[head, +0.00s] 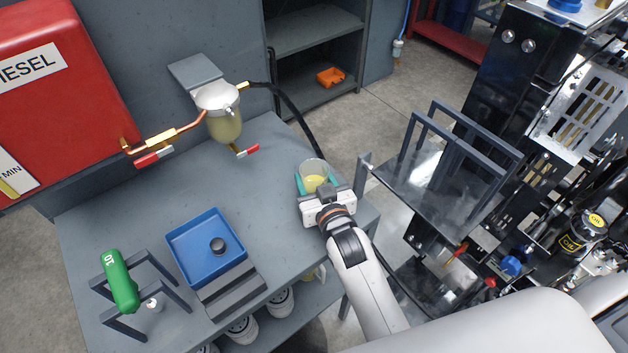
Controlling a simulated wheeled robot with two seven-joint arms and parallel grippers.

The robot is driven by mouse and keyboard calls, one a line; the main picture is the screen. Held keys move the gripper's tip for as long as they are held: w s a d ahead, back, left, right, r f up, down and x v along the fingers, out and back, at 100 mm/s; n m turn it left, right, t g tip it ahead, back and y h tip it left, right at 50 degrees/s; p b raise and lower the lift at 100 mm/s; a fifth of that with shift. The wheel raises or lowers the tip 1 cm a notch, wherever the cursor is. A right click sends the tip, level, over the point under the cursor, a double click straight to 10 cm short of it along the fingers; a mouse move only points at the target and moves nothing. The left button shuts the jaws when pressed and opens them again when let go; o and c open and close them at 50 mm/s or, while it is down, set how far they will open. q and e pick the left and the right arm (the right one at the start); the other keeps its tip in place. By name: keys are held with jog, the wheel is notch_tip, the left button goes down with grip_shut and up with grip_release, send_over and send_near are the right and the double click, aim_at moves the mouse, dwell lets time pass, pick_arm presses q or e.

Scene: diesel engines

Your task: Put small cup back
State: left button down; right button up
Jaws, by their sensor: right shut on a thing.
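A small clear cup (313,172) with yellow liquid in it is at the right part of the grey workbench. My right gripper (316,184) is shut on the cup, with teal fingers on both sides of it. The cup looks upright. I cannot tell whether its base touches the bench top or is held just above it. My left gripper is not in view.
The grey bench (190,195) holds a blue tray (190,262) with a dark cap and a green item (119,280) on a stand. A filter bowl (222,122) with red-handled valves hangs at the back. A red diesel tank (60,90) is left. The engine frame (440,185) stands right. The bench middle is clear.

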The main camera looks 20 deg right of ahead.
jog(key=shift+f, duration=0.2)
jog(key=shift+f, duration=0.15)
jog(key=o, duration=0.9)
jog(key=shift+o, duration=0.2)
jog(key=shift+r, duration=0.2)
jog(key=s, duration=0.4)
jog(key=s+r, duration=0.1)
jog(key=s, duration=0.3)
jog(key=s+b, duration=0.1)
jog(key=s, duration=0.3)
jog(key=shift+d+r, duration=0.15)
jog(key=shift+r, duration=0.2)
jog(key=shift+w, duration=0.1)
